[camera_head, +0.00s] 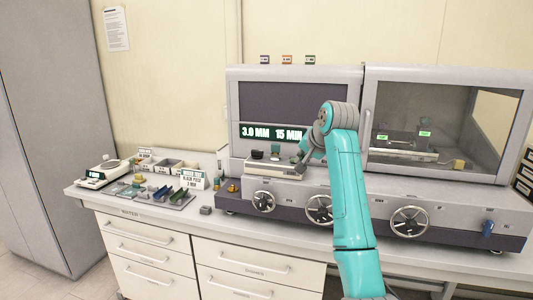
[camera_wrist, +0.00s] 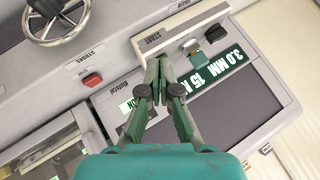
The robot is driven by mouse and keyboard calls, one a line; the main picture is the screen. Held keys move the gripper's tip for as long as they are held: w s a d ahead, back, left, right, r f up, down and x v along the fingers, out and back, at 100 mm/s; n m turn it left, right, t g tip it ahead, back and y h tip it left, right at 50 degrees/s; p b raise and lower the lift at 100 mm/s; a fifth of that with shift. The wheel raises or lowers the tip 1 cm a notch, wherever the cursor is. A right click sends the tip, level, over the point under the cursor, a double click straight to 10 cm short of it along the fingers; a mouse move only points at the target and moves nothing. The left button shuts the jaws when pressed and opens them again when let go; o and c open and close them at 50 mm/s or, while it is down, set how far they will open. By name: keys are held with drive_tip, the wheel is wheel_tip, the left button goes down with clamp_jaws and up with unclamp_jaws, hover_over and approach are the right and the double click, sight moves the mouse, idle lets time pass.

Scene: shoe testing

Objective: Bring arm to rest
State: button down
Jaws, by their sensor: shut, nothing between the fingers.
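My teal arm (camera_head: 347,190) rises from the bottom of the head view, bends at a grey joint and reaches down toward the left part of the testing machine (camera_head: 295,88). My gripper (camera_head: 303,167) is in front of the machine's lit display, above its front ledge. In the wrist view my gripper (camera_wrist: 158,62) has its fingertips together and holds nothing. Behind the fingers there are the machine's front panel, a START label and the green display (camera_wrist: 215,70). I cannot tell whether the fingertips touch the machine.
Handwheels (camera_head: 409,222) stick out along the machine's front. A red button (camera_wrist: 92,79) is on the panel. A white scale (camera_head: 102,173), small trays and a sample rack (camera_head: 160,195) stand on the counter at left. The floor at lower left is clear.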

drive_tip(key=s+d+f+t, duration=0.1)
drive_tip(key=s+f, duration=0.2)
drive_tip(key=f, duration=1.1)
drive_tip(key=s+d+f+t, duration=0.1)
drive_tip(key=s+f, duration=0.2)
drive_tip(key=f, duration=1.1)
drive_tip(key=s+d+f+n+t+h, duration=0.1)
drive_tip(key=s+d+f+h, duration=0.15)
drive_tip(key=s+f, duration=1.65)
drive_tip(key=s+d+f+n+t, duration=0.1)
drive_tip(key=s, duration=1.3)
drive_tip(key=s+d+f+n+t, duration=0.1)
drive_tip(key=s+d+f, duration=0.1)
drive_tip(key=s, duration=1.1)
drive_tip(key=s+r+n, duration=0.1)
drive_tip(key=s+r, duration=0.6)
drive_tip(key=s, duration=0.3)
drive_tip(key=s+r+n+t, duration=0.1)
drive_tip(key=s+r, duration=0.7)
drive_tip(key=s, duration=0.3)
drive_tip(key=shift+d+r, duration=0.25)
